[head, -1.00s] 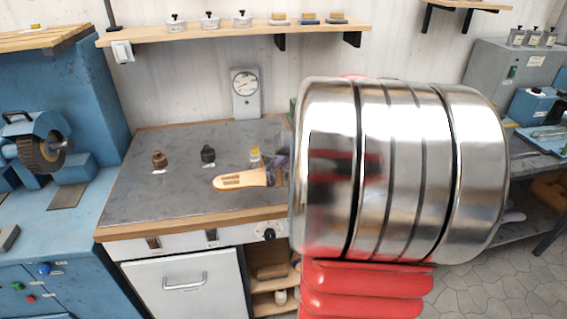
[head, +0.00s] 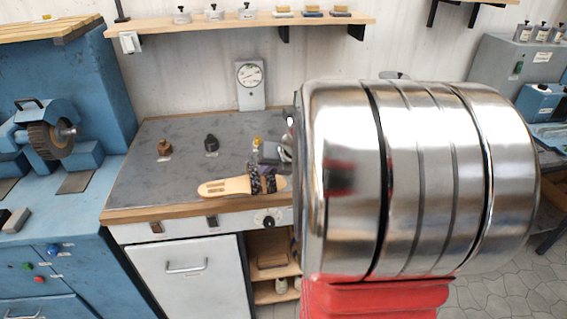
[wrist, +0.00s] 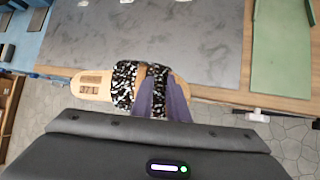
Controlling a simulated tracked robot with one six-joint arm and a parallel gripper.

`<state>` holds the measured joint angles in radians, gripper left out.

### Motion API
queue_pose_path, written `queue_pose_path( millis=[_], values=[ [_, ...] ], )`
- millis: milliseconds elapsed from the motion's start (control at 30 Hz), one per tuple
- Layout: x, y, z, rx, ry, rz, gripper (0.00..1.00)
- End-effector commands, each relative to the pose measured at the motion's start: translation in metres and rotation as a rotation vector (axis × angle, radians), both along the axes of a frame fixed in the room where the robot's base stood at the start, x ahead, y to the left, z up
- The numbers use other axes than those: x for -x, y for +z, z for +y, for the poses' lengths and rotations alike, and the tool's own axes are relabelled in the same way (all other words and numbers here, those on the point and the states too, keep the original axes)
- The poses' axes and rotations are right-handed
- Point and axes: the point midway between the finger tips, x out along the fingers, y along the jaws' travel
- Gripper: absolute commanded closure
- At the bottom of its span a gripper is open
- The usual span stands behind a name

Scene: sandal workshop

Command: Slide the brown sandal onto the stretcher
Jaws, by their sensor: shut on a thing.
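The sandal has a tan sole (head: 222,188) and black-and-white speckled straps (head: 268,180). My gripper (head: 270,166) is shut on it at the straps and holds it over the front edge of the bench, its toe or heel end pointing left. In the wrist view my gripper's grey-purple fingers (wrist: 160,98) are at the straps, and the sole (wrist: 92,87) sticks out to the left. On the bench stand a brown fitting (head: 165,147), a black fitting (head: 211,144) and a partly hidden yellow fitting (head: 257,142). I cannot tell which one is the stretcher.
The grey bench top (head: 180,178) has clear room left of the sandal. A dial gauge (head: 250,85) stands at its back. A blue machine with a brush wheel (head: 48,138) is at the left. My arm hides the bench's right part; a green mat (wrist: 281,50) lies there.

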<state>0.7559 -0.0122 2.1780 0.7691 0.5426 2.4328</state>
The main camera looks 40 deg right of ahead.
Motion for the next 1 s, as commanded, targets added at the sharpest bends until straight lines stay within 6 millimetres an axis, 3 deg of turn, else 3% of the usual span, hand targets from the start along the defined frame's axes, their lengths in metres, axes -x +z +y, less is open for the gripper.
queue_pose_path(
  millis=[1000],
  values=[
    [-0.095,-0.098,0.252,-0.001,0.125,0.001,1.0]
  ],
)
